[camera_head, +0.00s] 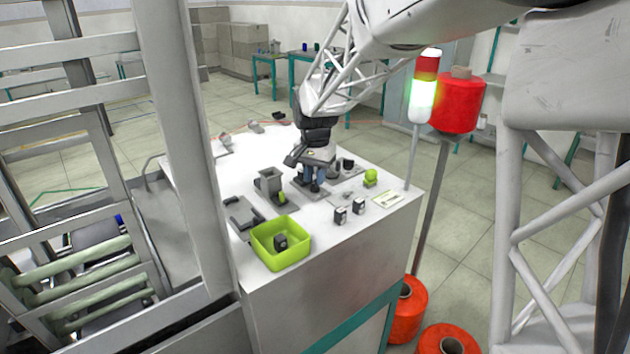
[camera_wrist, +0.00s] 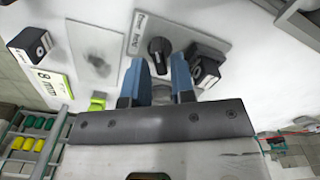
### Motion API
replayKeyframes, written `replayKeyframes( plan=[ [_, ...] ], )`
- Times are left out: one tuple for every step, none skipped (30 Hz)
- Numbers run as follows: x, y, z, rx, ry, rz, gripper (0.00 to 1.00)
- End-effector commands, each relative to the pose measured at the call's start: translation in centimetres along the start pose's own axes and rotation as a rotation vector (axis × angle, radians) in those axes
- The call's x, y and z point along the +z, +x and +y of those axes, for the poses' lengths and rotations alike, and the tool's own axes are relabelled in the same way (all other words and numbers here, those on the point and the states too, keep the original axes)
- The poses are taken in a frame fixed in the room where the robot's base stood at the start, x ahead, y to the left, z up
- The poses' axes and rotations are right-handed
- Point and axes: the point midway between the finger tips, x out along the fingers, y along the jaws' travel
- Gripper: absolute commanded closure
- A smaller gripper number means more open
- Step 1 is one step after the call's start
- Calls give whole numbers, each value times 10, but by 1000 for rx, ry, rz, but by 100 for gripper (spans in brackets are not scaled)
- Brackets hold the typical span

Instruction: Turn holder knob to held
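A black round knob with a pale pointer line (camera_wrist: 158,52) sits on a grey plate (camera_wrist: 195,28) in the wrist view. The plate has small labels left of the knob, too small to read surely. My gripper (camera_wrist: 158,78) has two blue fingers, spread apart. The knob shows between and beyond the fingertips; I cannot tell whether they touch it. A black block (camera_wrist: 205,66) is on the plate just right of the right finger. In the head view my gripper (camera_head: 315,182) points down over the white table, hiding much of what is beneath it.
A green bin (camera_head: 282,243) with a black block inside stands at the table's front. Two black blocks (camera_head: 348,212), a green knob (camera_head: 370,176) and a signal lamp (camera_head: 423,88) are to the right.

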Motion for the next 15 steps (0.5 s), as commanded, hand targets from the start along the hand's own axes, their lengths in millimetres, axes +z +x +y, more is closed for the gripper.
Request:
replayKeyframes(
  plan=[
    [0,5,0,1,0,-1,77],
    [0,7,0,1,0,-1,77],
    [0,10,0,0,0,0,77],
    [0,12,0,0,0,0,77],
    [0,13,0,0,0,0,77],
    [0,15,0,0,0,0,77],
    [0,16,0,0,0,1,77],
    [0,16,0,0,0,1,77],
    [0,17,0,0,0,1,77],
    [0,17,0,0,0,1,77],
    [0,17,0,0,0,1,77],
    [0,17,0,0,0,1,77],
    [0,17,0,0,0,1,77],
    [0,17,0,0,0,1,77],
    [0,17,0,0,0,0,77]
  ],
)
